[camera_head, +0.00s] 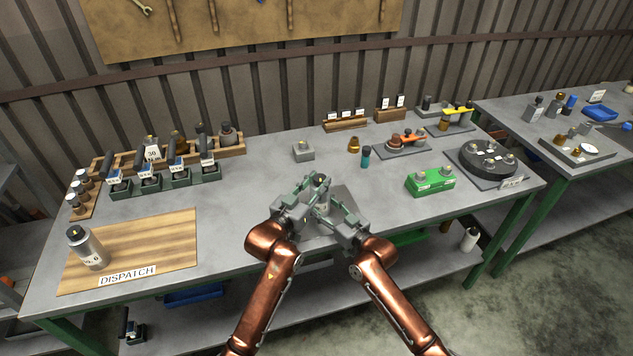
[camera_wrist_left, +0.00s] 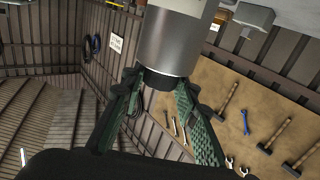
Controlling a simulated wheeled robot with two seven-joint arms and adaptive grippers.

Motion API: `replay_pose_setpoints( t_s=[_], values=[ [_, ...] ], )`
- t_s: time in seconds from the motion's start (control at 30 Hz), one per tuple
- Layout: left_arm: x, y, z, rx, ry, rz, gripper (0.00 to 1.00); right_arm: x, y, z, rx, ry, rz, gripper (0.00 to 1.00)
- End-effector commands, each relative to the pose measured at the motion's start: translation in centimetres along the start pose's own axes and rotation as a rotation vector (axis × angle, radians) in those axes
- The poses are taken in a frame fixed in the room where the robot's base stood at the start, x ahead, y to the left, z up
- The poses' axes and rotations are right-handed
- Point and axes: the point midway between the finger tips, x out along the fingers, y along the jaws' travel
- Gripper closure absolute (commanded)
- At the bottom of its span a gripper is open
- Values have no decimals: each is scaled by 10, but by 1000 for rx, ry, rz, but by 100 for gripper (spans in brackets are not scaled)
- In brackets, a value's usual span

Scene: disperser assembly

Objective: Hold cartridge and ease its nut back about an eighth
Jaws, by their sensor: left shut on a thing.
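The cartridge is a grey metal cylinder with a pale label and a dark narrower end. It fills the top middle of the left wrist view (camera_wrist_left: 180,40). In the head view the cartridge (camera_head: 321,183) shows only in part between my two grippers, over the grey plate at the table's front. My left gripper (camera_head: 311,190) is shut on the cartridge; in the left wrist view its green fingers (camera_wrist_left: 160,88) lie on either side of the dark end. My right gripper (camera_head: 332,203) is close against the right side of the cartridge; its finger opening is unclear. The nut cannot be made out.
A wooden dispatch board (camera_head: 150,240) with a labelled cylinder (camera_head: 86,247) is at left. A small grey block (camera_head: 303,151), a brass piece (camera_head: 353,145) and a blue-capped bottle (camera_head: 365,157) stand behind. A green fixture (camera_head: 430,180) is at right.

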Motion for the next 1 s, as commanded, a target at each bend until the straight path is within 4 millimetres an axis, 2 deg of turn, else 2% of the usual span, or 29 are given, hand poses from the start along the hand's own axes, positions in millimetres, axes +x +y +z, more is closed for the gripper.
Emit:
replay_pose_setpoints(
  t_s=[0.03, 0.73, 0.77, 1.0],
  values=[
    [1, 1, 5, -5, -9, -13, 96, 1, -2, -1, -1, 2, -3, 95],
    [-1, 0, 4, -2, -11, -66, 96, 1, -2, -1, 0, 2, -3, 95],
    [-1, 0, 4, -2, -11, -66, 70, 1, -2, -1, 0, 2, -3, 95],
    [-1, 0, 2, -1, -6, -65, 54, 1, -1, -1, 0, 2, -2, 95]
  ],
)
